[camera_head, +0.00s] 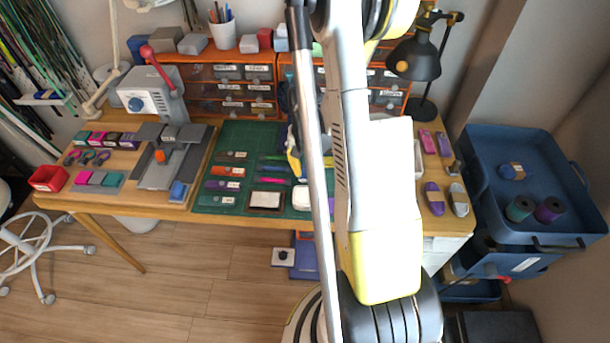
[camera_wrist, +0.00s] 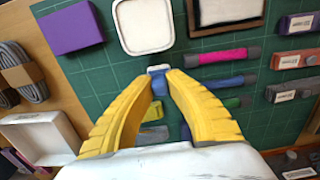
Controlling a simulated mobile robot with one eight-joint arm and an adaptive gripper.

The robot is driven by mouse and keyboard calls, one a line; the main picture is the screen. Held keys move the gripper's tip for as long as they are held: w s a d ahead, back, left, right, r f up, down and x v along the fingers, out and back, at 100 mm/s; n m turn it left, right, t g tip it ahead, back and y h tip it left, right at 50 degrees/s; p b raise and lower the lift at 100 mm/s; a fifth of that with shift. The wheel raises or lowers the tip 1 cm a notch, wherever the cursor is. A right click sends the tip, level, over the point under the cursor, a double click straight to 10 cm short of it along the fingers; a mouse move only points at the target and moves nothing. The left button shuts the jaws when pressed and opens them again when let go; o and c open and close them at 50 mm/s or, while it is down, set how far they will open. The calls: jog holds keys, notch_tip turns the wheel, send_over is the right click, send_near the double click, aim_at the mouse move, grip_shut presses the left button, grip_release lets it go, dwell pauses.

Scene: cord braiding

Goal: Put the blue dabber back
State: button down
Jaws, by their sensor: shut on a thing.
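My gripper (camera_wrist: 159,76) has yellow fingers, shut on a small blue piece with a pale top, which looks like the blue dabber (camera_wrist: 158,70). It is over the green cutting mat (camera_wrist: 118,90). In the head view my gripper (camera_head: 295,163) is partly hidden behind my arm, and the held piece cannot be made out there. To the right of the fingers in the wrist view, a pink stick (camera_wrist: 225,55), a blue stick (camera_wrist: 228,82) and a green stick (camera_wrist: 232,103) lie on the mat. Whether the dabber touches the mat cannot be told.
A white rounded dish (camera_wrist: 144,45) and a dark-framed white pad (camera_wrist: 198,28) lie just beyond the fingertips. A purple box (camera_wrist: 72,27) is at upper left. Orange drawer units (camera_head: 233,78) line the back of the table. A black lamp (camera_head: 415,62) stands at back right.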

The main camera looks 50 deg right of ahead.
jog(key=shift+f, duration=0.45)
jog(key=shift+f, duration=0.1)
jog(key=shift+f, duration=0.15)
jog(key=c, duration=1.5)
grip_release()
jog(key=shift+o, duration=0.2)
